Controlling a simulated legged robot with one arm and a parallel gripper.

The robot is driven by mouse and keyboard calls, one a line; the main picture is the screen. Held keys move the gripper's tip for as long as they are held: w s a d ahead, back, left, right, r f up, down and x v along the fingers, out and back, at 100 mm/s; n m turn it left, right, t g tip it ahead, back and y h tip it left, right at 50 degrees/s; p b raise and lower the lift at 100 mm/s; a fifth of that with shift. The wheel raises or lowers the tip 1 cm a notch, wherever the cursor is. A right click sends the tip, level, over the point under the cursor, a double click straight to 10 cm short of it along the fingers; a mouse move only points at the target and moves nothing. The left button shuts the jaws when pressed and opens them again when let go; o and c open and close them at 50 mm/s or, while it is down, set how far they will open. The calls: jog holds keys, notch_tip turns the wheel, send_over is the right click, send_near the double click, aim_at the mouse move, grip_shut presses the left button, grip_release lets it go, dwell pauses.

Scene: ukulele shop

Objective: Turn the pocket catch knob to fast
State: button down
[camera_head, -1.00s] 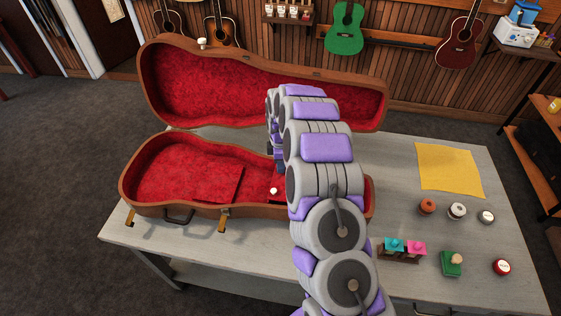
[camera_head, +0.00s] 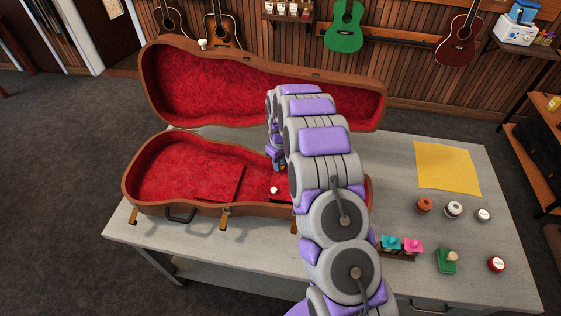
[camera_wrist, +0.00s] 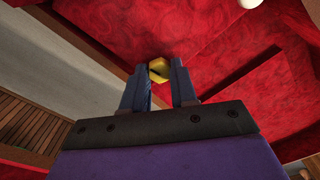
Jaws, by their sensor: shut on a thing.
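The open instrument case (camera_head: 135,205) lies on the grey table, lined in red plush, with its lid raised behind. In the wrist view, a small yellow knob (camera_wrist: 159,70) with a dark line on its face sits in the red-lined interior. My gripper (camera_wrist: 157,75) is shut on this knob, one dark finger on each side of it. In the head view my gripper (camera_head: 276,164) is inside the case, and my arm hides the knob and the case's right part. I cannot read any fast marking.
A white round knob (camera_head: 273,190) is in the case near my gripper; another (camera_head: 203,44) is on the lid rim. Right on the table lie a yellow cloth (camera_head: 446,168), several small round pots, a green block (camera_head: 446,261) and a rack with cyan and pink pieces (camera_head: 400,248).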

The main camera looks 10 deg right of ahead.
jog(key=shift+w+r+m, duration=0.15)
jog(key=shift+m, duration=0.55)
jog(key=c, duration=0.9)
grip_release()
jog(key=shift+o, duration=0.2)
notch_tip(320, 180, up, 17)
jog(key=shift+p, duration=0.4)
jog(key=shift+a, duration=0.1)
